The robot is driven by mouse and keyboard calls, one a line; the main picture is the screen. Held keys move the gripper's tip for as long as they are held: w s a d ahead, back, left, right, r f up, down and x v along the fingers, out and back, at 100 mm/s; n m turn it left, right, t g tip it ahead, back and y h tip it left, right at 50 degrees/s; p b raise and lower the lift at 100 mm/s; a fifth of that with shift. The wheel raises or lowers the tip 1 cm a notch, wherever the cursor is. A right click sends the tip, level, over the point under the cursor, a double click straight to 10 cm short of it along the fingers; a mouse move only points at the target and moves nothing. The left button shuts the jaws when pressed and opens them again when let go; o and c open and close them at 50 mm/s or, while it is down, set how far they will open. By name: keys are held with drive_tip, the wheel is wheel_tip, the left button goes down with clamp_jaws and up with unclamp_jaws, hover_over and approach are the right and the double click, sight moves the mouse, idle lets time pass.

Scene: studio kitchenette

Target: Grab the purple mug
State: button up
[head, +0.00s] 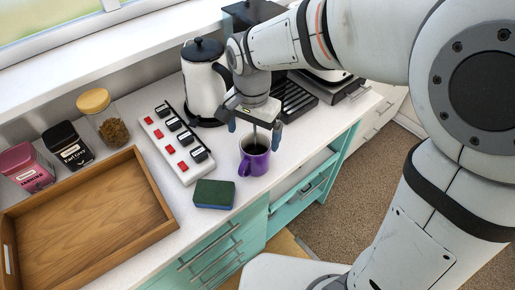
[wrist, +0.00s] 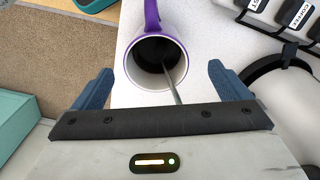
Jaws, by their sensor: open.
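The purple mug (head: 254,160) stands upright on the white counter near its front edge, with its handle toward the front left in the head view. In the wrist view the mug (wrist: 185,72) shows from above, with a white inside, dark contents and its handle toward the top. A thin grey stick, perhaps a spoon handle, rises out of it. My gripper (head: 253,130) is open above the mug; in the wrist view its two blue fingers (wrist: 160,88) are spread on either side of the mug, and I cannot tell whether they touch it.
A green sponge (head: 214,194) lies left of the mug. A white power strip (head: 176,144) with red switches and a kettle (head: 203,82) stand behind. A wooden tray (head: 158,196), a cork-lidded jar (head: 104,116) and tins are at left. An open teal drawer (head: 300,182) is below the counter at right.

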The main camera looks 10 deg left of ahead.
sight(252, 160)
drive_tip(key=f, duration=0.6)
drive_tip(key=shift+s+d+f+p, duration=0.15)
drive_tip(key=shift+s+p, duration=0.1)
drive_tip(key=shift+p, duration=0.1)
drive_tip(key=shift+c, duration=0.2)
drive_tip(key=c, duration=1.4)
